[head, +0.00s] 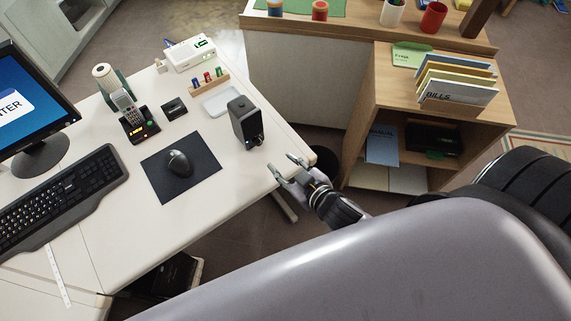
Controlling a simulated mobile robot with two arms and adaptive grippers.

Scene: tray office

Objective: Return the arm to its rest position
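My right gripper (284,169) is at the right edge of the white desk (235,190), close to the desk corner. Its two fingers are spread apart and nothing is between them. My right arm comes in from the lower right, and a large grey arm part fills the bottom of the view. My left gripper is not in view.
A black speaker (245,123) stands near the gripper. A mouse (179,163) on a dark pad (206,167), a cordless phone (128,112), a keyboard (70,190) and a monitor (30,95) are further left. A wooden shelf unit (375,95) with file folders stands right.

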